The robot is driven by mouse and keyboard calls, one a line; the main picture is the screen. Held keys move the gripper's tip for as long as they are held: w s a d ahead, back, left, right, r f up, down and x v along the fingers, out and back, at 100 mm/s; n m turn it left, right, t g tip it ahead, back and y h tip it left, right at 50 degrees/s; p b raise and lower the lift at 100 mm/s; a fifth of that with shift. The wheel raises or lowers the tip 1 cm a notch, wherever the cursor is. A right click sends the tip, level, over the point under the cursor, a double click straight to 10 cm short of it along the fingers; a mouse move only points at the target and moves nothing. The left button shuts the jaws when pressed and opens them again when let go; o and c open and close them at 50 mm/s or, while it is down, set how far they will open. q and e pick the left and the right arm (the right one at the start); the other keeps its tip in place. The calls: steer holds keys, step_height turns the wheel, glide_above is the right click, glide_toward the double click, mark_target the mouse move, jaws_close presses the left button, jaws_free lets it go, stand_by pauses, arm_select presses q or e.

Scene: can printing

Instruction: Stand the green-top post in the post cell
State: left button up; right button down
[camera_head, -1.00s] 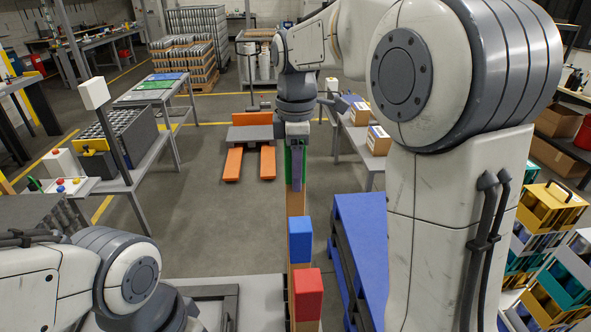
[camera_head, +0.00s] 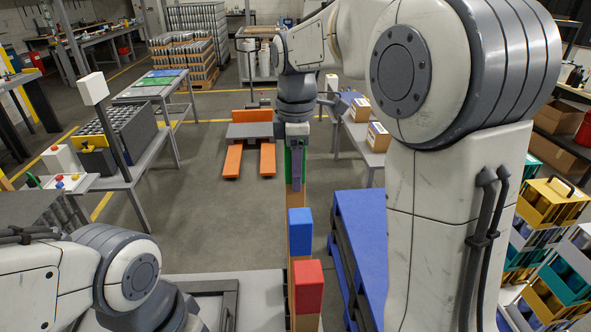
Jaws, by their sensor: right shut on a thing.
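My right gripper (camera_head: 296,160) points down at the middle of the head view and is shut on the green-top post (camera_head: 288,163). Its green top shows on both sides of the fingers, and a strip of its wooden shaft shows below them. The blue-top post (camera_head: 299,233) and the red-top post (camera_head: 308,288) stand nearer to me, in a line with it, and partly cover its lower part. Its foot is hidden, so I cannot tell whether it touches anything. I cannot make out the post cell for certain. My left gripper is out of view.
A pale surface with a dark frame (camera_head: 228,300) lies at the front left. An orange pallet truck (camera_head: 233,160) is farther back. Open grey floor lies to the left of the posts.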

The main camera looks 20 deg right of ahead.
steer(key=shift+f+b, duration=2.75)
steer(key=shift+f, duration=1.25)
steer(key=shift+c, duration=1.2)
jaws_free()
step_height(320, 180, up, 10)
steer(key=b, duration=0.1)
glide_above(296, 201)
steer(key=w, duration=0.2)
steer(key=shift+d+r, duration=0.2)
steer(key=shift+d, duration=0.1)
steer(key=shift+a, duration=0.1)
